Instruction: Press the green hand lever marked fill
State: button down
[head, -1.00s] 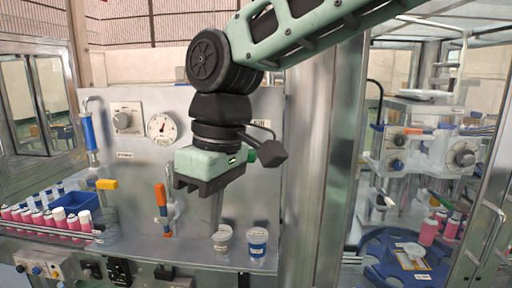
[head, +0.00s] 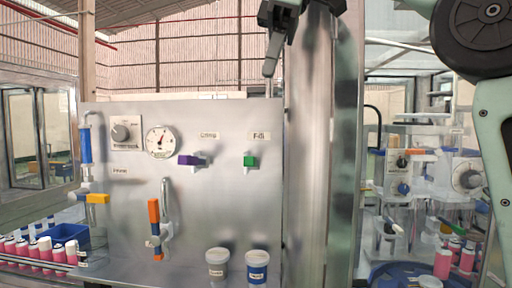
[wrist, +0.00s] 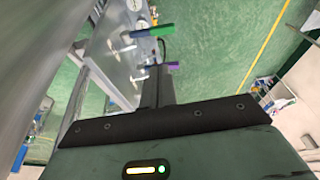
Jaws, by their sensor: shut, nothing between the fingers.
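The green hand lever (head: 249,161) sticks out of the upright metal panel (head: 225,205), just below a label reading Fill (head: 259,136). Nothing covers it in the head view. My gripper (head: 270,68) is at the top of the head view, above the panel's top edge and clear of the lever, with its fingers pointing down. It is shut and empty. In the wrist view the shut fingers (wrist: 157,88) point toward the panel side, and a green handle (wrist: 163,30) shows beyond them. A purple piece (wrist: 173,64) shows near the fingertips in that picture.
A purple lever (head: 191,160) is left of the green one. Two lidded cups (head: 257,267) stand below. A metal post (head: 325,150) rises just to the right.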

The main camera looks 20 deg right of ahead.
jog(key=shift+d+r, duration=0.15)
jog(key=b, duration=0.1)
send_over(251, 163)
jog(key=w+d, duration=0.2)
jog(key=w, duration=0.1)
notch_tip(251, 163, down, 12)
jog(key=r, duration=0.1)
jog(key=shift+s+f, duration=0.1)
jog(key=shift+f, duration=1.2)
jog(key=shift+f, duration=0.1)
